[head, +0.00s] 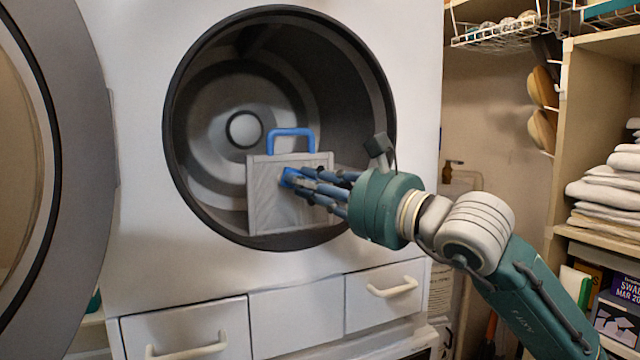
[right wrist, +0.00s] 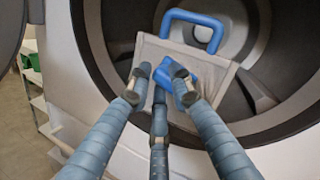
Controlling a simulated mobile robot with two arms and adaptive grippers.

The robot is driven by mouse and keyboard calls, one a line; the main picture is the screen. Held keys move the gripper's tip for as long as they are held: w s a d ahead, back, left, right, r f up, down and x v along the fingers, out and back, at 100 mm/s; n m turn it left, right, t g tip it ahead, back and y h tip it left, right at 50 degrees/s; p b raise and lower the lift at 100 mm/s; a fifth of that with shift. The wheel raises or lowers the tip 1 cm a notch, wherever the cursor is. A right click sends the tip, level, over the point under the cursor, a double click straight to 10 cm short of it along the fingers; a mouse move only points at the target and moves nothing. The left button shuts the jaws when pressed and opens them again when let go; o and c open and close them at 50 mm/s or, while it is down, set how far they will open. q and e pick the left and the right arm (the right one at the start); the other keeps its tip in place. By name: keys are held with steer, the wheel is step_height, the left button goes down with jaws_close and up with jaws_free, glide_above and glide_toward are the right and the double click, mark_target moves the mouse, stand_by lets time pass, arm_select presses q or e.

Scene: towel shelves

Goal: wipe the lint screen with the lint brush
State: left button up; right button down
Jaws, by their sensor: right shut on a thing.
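The lint screen (head: 265,208) is a grey square panel in a pale frame with a blue handle (head: 292,133) on top. It stands upright in the dryer's round opening, and it also shows in the right wrist view (right wrist: 207,73). My right gripper (head: 290,180) is in front of the screen, its fingers shut on the blue lint brush (head: 287,177). The brush shows between the fingertips in the right wrist view (right wrist: 165,75), against the screen's face; I cannot tell if it touches. The fingers hide part of the brush and screen. My left gripper is not in view.
The dryer door (head: 75,150) stands open at the left. The dark drum opening (head: 350,90) surrounds the screen. Drawers with handles (head: 392,288) sit below. Shelves with folded towels (head: 610,180) and a wire basket (head: 500,35) are at the right.

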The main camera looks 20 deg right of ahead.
steer(key=shift+a, duration=2.05)
steer(key=shift+s, duration=0.1)
steer(key=s, duration=0.2)
steer(key=s+b, duration=0.1)
steer(key=s, duration=0.1)
steer(key=s+b, duration=0.1)
steer(key=s, duration=0.1)
steer(key=shift+d, duration=0.25)
steer(key=shift+w+a, duration=0.1)
steer(key=shift+b, duration=0.35)
